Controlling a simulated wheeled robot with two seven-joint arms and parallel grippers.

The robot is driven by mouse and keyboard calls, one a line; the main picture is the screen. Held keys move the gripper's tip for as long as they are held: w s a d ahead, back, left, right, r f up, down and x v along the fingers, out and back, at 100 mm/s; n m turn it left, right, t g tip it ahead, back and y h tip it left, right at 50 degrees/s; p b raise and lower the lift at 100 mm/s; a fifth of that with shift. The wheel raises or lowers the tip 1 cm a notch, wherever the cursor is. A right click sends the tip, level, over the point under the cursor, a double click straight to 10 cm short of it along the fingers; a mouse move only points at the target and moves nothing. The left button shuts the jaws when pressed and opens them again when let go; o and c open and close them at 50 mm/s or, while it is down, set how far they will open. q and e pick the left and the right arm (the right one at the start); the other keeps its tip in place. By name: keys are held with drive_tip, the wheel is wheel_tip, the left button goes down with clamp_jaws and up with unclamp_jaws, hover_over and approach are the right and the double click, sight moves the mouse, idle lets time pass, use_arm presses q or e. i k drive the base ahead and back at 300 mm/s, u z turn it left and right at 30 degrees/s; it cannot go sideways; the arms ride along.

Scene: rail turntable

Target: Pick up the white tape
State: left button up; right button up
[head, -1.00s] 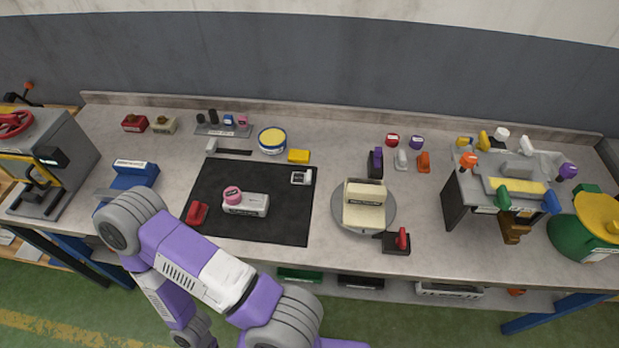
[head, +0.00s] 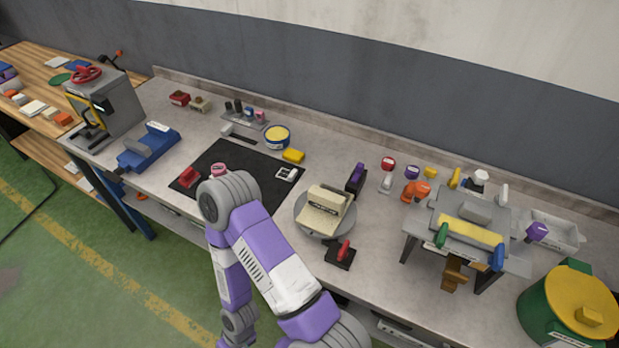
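I cannot tell for sure which item is the white tape. A small white item (head: 387,183) stands on the bench right of centre, near a red-topped item and a purple one. Another small white piece with a dark centre (head: 287,173) lies on the right part of the black mat (head: 215,157). One of my purple and white arms rises from the bottom, bends over the front of the mat and hides part of it. Its gripper is not visible, and neither is the other gripper.
A round turntable (head: 335,231) carries a cream block (head: 326,209). A red-handled black item (head: 341,254) sits at the front edge. A grey stand (head: 412,222) with coloured handles, a green drum (head: 535,301) and a white bin (head: 558,228) are at right. A blue tool (head: 146,152) is at left.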

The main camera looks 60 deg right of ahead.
sight(286, 173)
drive_tip(key=z, duration=1.25)
